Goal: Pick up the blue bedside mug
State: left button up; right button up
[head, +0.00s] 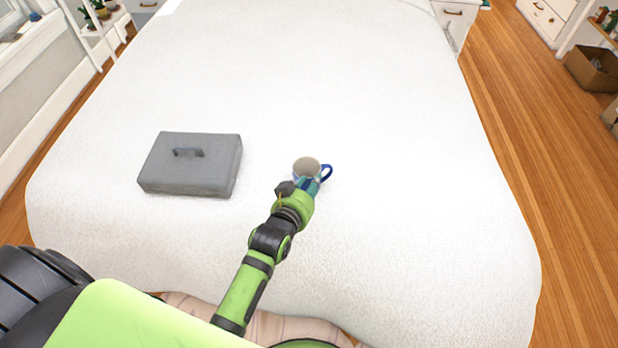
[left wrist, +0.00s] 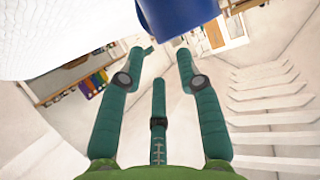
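The blue mug (head: 308,165) stands upright on the white bed, with a pale inside and its blue handle to the right. My left gripper (head: 307,188) is at the mug's near side and hides part of its lower wall. In the left wrist view, the mug (left wrist: 182,12) shows as a dark blue shape at the top edge, beyond the fingertips. The teal fingers of the left gripper (left wrist: 162,52) are spread apart with nothing between them. I cannot tell whether a finger touches the mug. My right gripper is not in view.
A grey box-shaped case (head: 190,165) with a handle lies on the bed left of the mug. The white bed (head: 400,130) is clear behind and right of the mug. Wooden floor (head: 530,120) runs along the right, with a brown box (head: 592,72) farther off.

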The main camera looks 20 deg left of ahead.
aim_at(309, 166)
pick_arm(q)
jog(key=x, duration=0.6)
jog(key=shift+w+f, duration=0.15)
jog(key=shift+w, duration=0.05)
grip_shut()
